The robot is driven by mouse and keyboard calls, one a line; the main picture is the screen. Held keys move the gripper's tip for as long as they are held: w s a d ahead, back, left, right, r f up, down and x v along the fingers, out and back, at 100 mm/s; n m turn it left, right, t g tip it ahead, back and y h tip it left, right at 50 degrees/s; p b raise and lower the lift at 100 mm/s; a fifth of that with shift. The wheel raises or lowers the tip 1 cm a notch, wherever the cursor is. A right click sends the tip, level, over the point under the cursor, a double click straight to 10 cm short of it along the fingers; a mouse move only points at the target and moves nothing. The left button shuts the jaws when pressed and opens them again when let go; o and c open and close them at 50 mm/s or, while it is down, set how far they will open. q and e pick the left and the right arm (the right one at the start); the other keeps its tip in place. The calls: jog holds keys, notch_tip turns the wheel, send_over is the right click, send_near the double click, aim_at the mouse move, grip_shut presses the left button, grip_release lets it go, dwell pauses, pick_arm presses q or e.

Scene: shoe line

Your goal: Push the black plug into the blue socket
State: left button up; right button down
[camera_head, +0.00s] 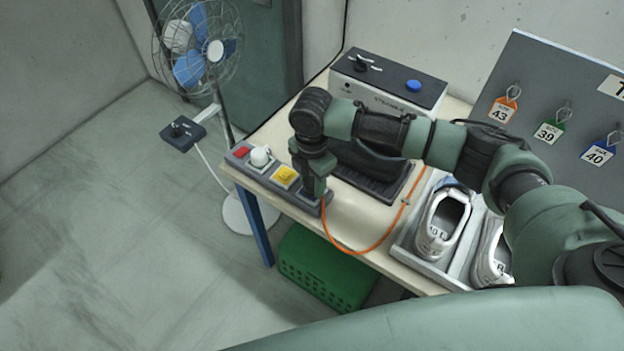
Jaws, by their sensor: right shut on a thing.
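My right gripper (315,193) points down over the right end of a grey socket strip (304,195) on the table's left edge. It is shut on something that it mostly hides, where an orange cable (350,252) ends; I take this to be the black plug. The strip shows a red socket (242,152), a white plug (261,156) standing in the strip, and a yellow socket (285,176). No blue socket shows; the gripper covers that end of the strip. I cannot tell whether the held thing touches the strip. My left gripper is out of view.
The orange cable loops over the table's front edge. A grey machine (387,86) with a blue button stands behind my arm. White shoes (443,222) lie in a tray at right, before a tag board (520,75). A fan (205,50) and green crate (325,270) stand on the floor.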

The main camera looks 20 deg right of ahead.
jog(key=shift+f, duration=0.15)
jog(key=c, duration=0.8)
grip_release()
jog(key=shift+o, duration=0.2)
